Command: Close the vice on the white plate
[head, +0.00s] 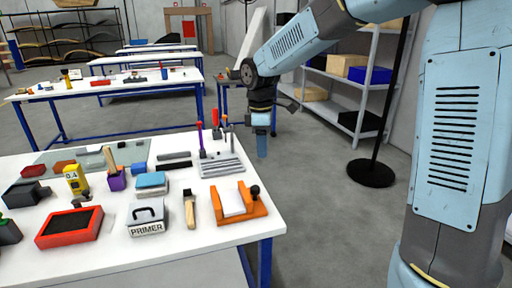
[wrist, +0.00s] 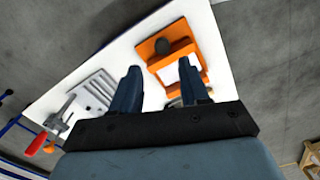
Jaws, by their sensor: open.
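The orange vice (head: 260,208) sits at the right front corner of the white table in the head view, with a dark ball-shaped knob (head: 254,190) at its right. The white plate (head: 233,203) lies in it between the orange sides. In the wrist view the vice (wrist: 150,48) is at the upper middle, and the plate (wrist: 182,72) shows partly behind a finger. My gripper (head: 262,145) hangs beyond the table's right edge, apart from the vice. In the wrist view its two fingers (wrist: 160,82) are spread wide with nothing between them.
The white table (head: 190,255) holds a grey slotted rack (head: 222,168) behind the vice, a brush (head: 190,212), a primer box (head: 146,218) and a red tray (head: 69,228). A black stand (head: 371,173) and a shelf (head: 345,118) are at the right. The floor between is clear.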

